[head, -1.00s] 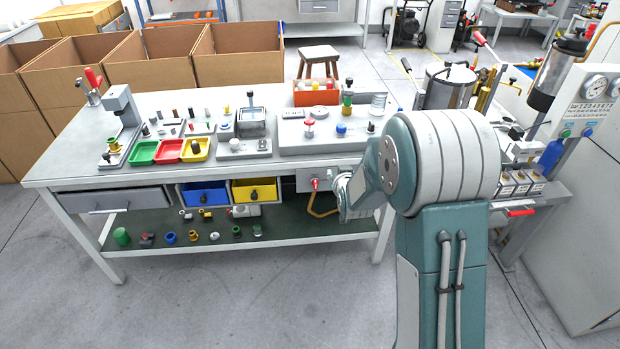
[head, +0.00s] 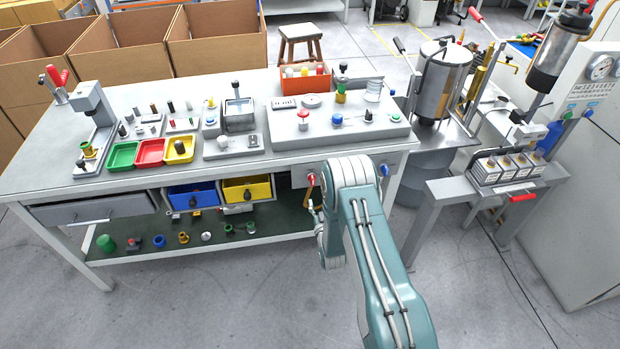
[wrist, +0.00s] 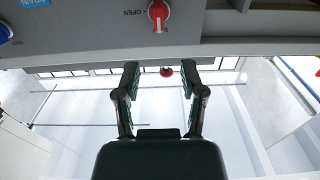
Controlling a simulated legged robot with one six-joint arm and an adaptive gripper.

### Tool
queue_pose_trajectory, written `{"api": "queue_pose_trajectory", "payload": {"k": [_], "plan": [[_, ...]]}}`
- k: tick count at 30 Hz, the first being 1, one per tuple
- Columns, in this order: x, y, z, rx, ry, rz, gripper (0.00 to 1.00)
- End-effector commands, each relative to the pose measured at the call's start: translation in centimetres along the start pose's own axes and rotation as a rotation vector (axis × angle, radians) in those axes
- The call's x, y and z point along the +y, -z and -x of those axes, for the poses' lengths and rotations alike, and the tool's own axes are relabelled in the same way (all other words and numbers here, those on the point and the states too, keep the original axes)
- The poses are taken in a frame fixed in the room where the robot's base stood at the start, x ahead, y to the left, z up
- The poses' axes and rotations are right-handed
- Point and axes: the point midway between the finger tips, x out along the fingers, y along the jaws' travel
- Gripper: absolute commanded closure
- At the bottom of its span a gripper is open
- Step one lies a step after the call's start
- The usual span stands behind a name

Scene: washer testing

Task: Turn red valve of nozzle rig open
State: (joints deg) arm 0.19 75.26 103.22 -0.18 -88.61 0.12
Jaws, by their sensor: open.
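The red valve (head: 311,179) is on the grey front panel under the right end of the bench top, left of a blue valve (head: 384,170). In the head view my gripper is small and partly hidden by my arm, just below the panel.
The panel (wrist: 95,32) fills the top of the wrist view, with part of the blue valve (wrist: 5,33) at left. Yellow (head: 245,189) and blue bins sit left of the panel. Several fittings lie on the lower shelf (head: 270,222). The floor in front is open.

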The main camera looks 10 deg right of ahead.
Motion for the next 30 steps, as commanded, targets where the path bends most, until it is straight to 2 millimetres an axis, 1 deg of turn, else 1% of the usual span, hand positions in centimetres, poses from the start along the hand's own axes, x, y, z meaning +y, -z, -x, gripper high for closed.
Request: {"api": "queue_pose_trajectory", "payload": {"k": [12, 18, 22, 30], "plan": [[-0.2, 0.1, -6.9, 0.001, 0.0, 0.002, 0.47], [-0.1, 0.1, -9.4, 0.0, 0.0, 0.002, 0.47], [-0.1, 0.1, -10.2, -0.001, 0.0, 0.002, 0.47], [-0.1, 0.1, -10.4, -0.002, 0.0, 0.002, 0.47]]}}
